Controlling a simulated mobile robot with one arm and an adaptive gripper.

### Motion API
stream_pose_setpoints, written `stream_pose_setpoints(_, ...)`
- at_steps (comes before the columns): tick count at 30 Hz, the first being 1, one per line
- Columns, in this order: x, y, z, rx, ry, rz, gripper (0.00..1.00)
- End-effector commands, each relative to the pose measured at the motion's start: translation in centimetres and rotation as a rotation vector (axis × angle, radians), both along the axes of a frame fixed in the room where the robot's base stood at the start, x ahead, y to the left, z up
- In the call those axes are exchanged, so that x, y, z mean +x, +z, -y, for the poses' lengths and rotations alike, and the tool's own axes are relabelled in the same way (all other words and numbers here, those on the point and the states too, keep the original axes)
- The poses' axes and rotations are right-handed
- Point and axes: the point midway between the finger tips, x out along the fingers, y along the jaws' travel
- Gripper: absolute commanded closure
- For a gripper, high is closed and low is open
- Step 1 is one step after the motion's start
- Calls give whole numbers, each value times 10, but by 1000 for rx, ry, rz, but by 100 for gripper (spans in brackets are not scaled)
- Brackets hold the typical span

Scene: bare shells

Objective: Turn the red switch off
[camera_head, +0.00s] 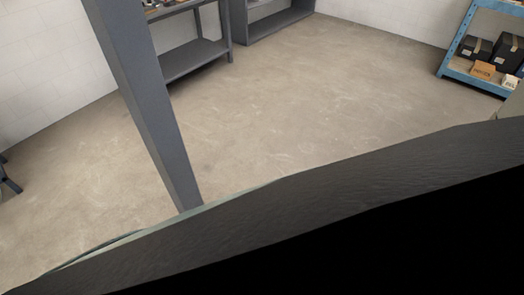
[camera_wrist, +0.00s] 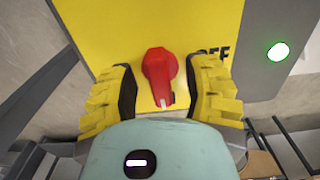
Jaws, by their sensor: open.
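The red switch (camera_wrist: 158,68) is a rotary knob on a yellow panel (camera_wrist: 110,28) in the wrist view. Its narrow end, with a white mark, points down in the picture. Black lettering, partly hidden and ending in "FF", shows to the right of the knob. My gripper (camera_wrist: 160,88) is open, with one yellow ridged finger on each side of the knob and a gap to it on both sides. Whether the fingertips touch the panel cannot be told. The head view shows neither the switch nor the gripper.
A green light (camera_wrist: 278,51) glows on the grey surface right of the panel. In the head view, a grey post (camera_head: 150,105) stands at left, a grey workbench (camera_head: 193,57) behind it, and a blue shelf with boxes (camera_head: 458,68) at far right. The concrete floor between is clear.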

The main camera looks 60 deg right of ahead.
Motion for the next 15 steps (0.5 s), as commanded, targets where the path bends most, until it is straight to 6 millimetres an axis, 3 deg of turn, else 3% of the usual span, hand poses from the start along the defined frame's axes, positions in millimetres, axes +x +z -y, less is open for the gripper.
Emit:
stream_pose_setpoints(2, 0, 0, 0, 0, 1, 0, 54)
stream_pose_setpoints(15, 0, 0, 0, 0, 0, 0, 99)
